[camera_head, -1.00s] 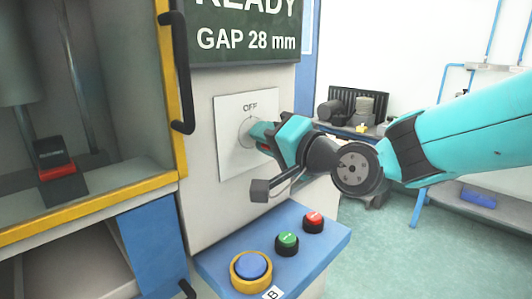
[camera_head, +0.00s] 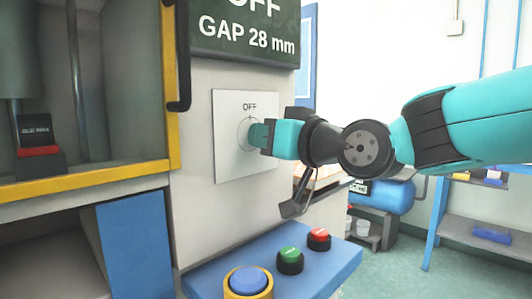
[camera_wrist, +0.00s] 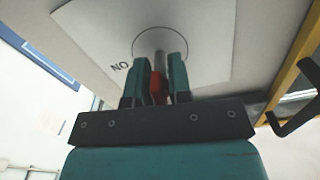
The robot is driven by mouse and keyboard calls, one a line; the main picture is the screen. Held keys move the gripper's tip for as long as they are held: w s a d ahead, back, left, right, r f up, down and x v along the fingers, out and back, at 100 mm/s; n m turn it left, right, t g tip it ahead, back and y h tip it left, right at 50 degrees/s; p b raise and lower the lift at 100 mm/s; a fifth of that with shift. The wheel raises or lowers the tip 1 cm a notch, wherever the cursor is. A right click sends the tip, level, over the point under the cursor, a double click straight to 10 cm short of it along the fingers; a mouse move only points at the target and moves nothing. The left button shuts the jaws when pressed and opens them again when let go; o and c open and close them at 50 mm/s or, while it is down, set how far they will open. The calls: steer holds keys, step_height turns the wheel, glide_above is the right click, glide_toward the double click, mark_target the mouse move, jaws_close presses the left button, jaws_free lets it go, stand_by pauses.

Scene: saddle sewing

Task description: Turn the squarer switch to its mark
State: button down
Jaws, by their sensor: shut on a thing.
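The squarer switch sits on a white square plate (camera_head: 228,165) on the machine's front panel, with "OFF" printed above its round dial. My gripper (camera_head: 257,135) reaches in from the right and is shut on the switch's knob, which it mostly hides. In the wrist view my gripper's two teal fingers (camera_wrist: 163,75) close around the red and grey switch knob (camera_wrist: 158,84) in front of the dial circle. Letters reading "NO" show beside the circle there. The display (camera_head: 245,30) above the plate reads "OFF" and "GAP 28 mm".
A blue ledge below the plate carries a blue button (camera_head: 247,281), a green button (camera_head: 290,259) and a red button (camera_head: 319,238). A yellow-framed door with a black handle (camera_head: 177,60) stands to the left. Shelving and a blue tank (camera_head: 385,196) are behind my arm.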

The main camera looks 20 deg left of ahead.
steer(key=shift+f+n+b, duration=0.1)
steer(key=shift+n+b, duration=0.6)
steer(key=shift+n, duration=0.3)
steer(key=c, duration=1)
jaws_free()
steer(key=shift+c, duration=0.2)
steer(key=b+v, duration=0.1)
steer(key=v, duration=1.6)
steer(key=shift+d, duration=0.2)
steer(key=shift+s, duration=0.15)
